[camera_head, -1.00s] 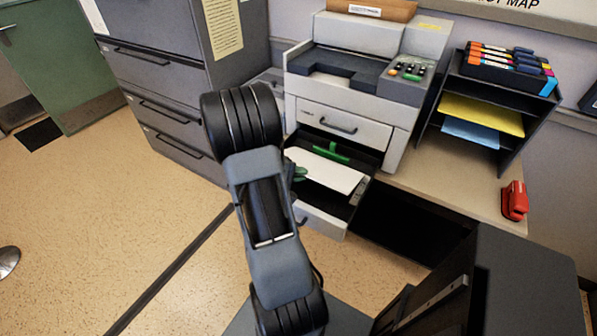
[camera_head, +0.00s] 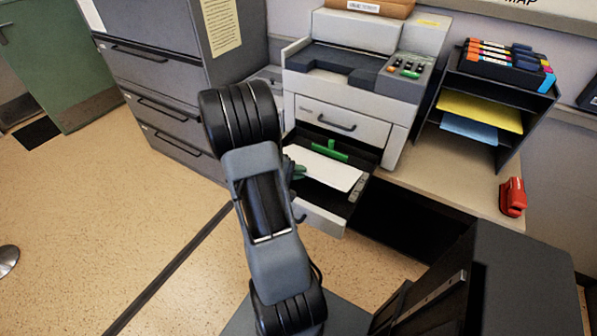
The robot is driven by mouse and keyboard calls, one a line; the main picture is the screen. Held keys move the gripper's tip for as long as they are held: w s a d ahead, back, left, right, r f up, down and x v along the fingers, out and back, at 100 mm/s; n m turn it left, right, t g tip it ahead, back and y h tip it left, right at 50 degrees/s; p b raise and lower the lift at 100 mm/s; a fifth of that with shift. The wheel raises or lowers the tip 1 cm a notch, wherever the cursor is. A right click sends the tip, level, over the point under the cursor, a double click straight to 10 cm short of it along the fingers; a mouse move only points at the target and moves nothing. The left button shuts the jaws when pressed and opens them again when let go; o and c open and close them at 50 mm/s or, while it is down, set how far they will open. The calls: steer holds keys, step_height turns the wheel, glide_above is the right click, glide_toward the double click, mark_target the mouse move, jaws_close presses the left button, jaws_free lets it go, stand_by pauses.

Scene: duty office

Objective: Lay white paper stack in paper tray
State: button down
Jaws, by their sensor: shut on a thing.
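The white paper stack (camera_head: 328,169) is a flat white sheet-like block at the open paper tray (camera_head: 357,190), the dark pulled-out drawer of the grey printer. It lies over the tray's inside, its left end hidden behind my arm; I cannot tell whether it touches the tray floor. A green guide (camera_head: 331,150) shows behind the stack. My gripper (camera_head: 298,171) is mostly hidden by my arm.
The printer (camera_head: 345,110) stands on the counter above the tray. A black shelf with yellow paper (camera_head: 480,110) and blue paper (camera_head: 468,130) is to the right, near a red stapler (camera_head: 513,197). Grey filing drawers (camera_head: 160,105) stand left. The floor at left is open.

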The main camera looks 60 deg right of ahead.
steer(key=c, duration=0.9)
jaws_free()
steer(key=shift+p+v, duration=4.15)
steer(key=shift+v, duration=0.4)
step_height(320, 180, up, 5)
steer(key=p, duration=0.6)
steer(key=shift+p, duration=0.35)
